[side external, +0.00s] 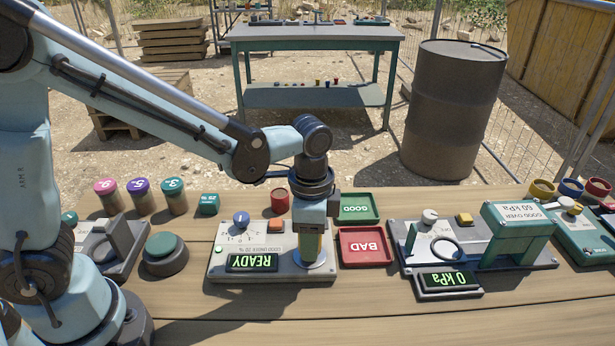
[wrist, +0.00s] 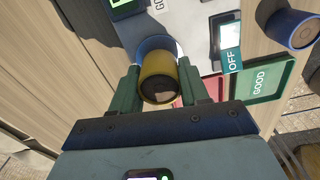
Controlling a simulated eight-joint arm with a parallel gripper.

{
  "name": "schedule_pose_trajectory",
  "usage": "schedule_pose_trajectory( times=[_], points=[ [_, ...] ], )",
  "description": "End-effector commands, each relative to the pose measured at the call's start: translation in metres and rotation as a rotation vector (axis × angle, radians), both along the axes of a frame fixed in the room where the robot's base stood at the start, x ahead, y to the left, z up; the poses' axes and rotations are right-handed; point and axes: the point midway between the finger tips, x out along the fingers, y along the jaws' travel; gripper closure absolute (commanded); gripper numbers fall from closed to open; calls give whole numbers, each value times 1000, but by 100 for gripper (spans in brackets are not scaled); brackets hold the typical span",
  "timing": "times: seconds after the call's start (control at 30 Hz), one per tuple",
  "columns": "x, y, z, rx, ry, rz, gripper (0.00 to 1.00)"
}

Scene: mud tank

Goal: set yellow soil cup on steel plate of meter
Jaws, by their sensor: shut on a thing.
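The meter (side external: 230,262) is a grey box on the bench, with a lit display reading READY, a blue knob and an orange button. Its round steel plate (side external: 322,266) is at the right end. My gripper (side external: 312,250) points down right over that plate. In the wrist view, my gripper (wrist: 158,85) is shut on the yellow soil cup (wrist: 157,68), with a green finger on each side and dark soil inside. Part of the steel plate (wrist: 150,43) shows behind the cup. The cup is low over or on the plate; I cannot tell if they touch.
Right of the meter lie a green GOOD tray (side external: 358,208) and a red BAD tray (side external: 366,247). A red cup (side external: 279,200) stands behind the meter. A second device (side external: 470,245) reading 0 kPa is farther right. The front bench strip is clear.

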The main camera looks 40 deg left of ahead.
Motion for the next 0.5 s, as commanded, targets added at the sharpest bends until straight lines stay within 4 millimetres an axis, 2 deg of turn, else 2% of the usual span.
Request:
schedule_pose_trajectory(
  times=[0.5],
  points=[
    [0, 0, -10, 0, 0, 0, 87]
  ],
)
